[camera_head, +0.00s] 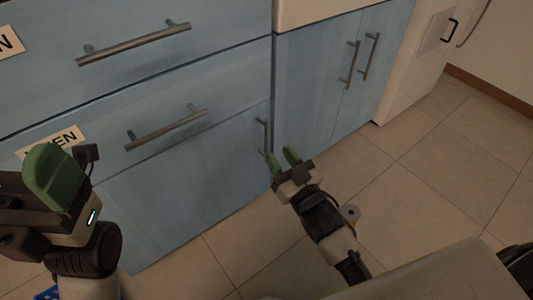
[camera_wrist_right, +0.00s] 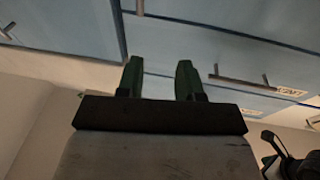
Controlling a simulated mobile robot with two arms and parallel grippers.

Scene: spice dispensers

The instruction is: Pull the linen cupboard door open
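The blue cupboard door (camera_head: 195,185) is flush with the cabinet below the drawers. Its upright metal handle (camera_head: 264,136) is near the door's right edge. A label (camera_head: 50,142), partly covered by my left gripper and seeming to read LINEN, is above it. My right gripper (camera_head: 281,158), with green fingers, is open and empty just below and right of the handle. In the right wrist view the fingers (camera_wrist_right: 160,70) are apart, and an upright handle (camera_wrist_right: 139,7) shows above them. My left gripper (camera_head: 52,178) is at the lower left; its finger gap is hidden.
Drawers with long bar handles (camera_head: 165,127) are above the door. A blue double-door cupboard (camera_head: 318,90) adjoins on the right, with a white appliance (camera_head: 415,65) beyond. A pale surface (camera_head: 440,278) fills the bottom right.

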